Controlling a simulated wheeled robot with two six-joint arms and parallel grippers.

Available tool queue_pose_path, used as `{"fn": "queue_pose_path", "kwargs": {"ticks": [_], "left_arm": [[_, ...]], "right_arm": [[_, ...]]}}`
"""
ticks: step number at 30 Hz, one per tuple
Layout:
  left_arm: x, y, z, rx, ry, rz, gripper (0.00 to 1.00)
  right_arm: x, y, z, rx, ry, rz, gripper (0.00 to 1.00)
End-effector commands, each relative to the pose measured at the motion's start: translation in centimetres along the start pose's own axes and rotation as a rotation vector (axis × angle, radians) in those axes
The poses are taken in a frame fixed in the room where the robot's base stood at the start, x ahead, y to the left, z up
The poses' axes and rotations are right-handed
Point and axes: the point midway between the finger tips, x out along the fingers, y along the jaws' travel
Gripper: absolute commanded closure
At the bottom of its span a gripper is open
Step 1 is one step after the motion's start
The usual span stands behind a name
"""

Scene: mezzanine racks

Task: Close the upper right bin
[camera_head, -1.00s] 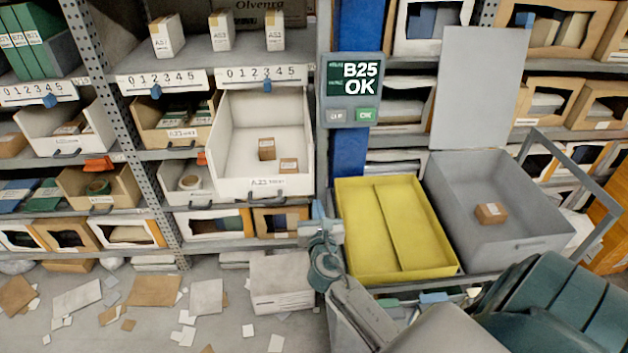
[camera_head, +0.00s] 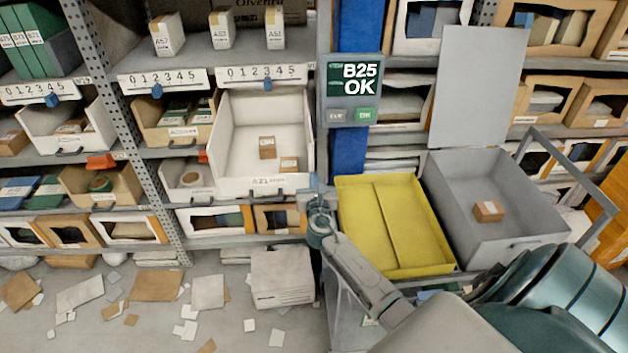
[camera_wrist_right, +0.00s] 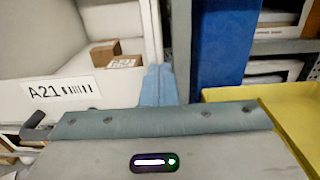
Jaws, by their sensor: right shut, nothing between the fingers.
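The upper right bin (camera_head: 262,187) is white, labelled A21, and sticks out far from its shelf in the head view. Two small brown boxes lie inside it. Its label and front wall (camera_wrist_right: 75,92) also show in the wrist view, with a dark handle at lower left. My right gripper (camera_head: 318,187) is at the bin's front right corner. In the wrist view its pale blue fingers (camera_wrist_right: 158,84) are together and empty, in front of the right end of the front wall. I cannot tell whether they touch it. My left gripper is not in view.
A yellow tray (camera_head: 356,200) and a grey tote (camera_head: 530,241) with a small box stand on the right. A blue post (camera_head: 352,150) and a screen reading B25 OK (camera_head: 352,88) are right of the bin. Paper scraps and cartons litter the floor.

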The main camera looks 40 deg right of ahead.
Motion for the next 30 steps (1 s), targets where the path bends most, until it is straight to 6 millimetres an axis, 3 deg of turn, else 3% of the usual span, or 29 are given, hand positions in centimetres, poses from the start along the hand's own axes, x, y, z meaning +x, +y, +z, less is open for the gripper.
{"fn": "queue_pose_path", "kwargs": {"ticks": [5, 10, 24, 30], "left_arm": [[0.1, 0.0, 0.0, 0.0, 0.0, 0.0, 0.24], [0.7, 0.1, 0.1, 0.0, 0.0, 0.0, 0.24], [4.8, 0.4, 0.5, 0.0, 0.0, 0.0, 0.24], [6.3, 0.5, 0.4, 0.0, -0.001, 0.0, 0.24]], "right_arm": [[0.4, 0.0, 0.0, 0.0, -0.001, 0.0, 1.0], [2.4, 0.0, 0.0, 0.0, -0.003, 0.0, 1.0], [12.6, -0.1, -0.3, 0.002, -0.002, -0.002, 1.0], [15.8, 0.0, -0.3, 0.002, -0.001, -0.001, 1.0]]}}
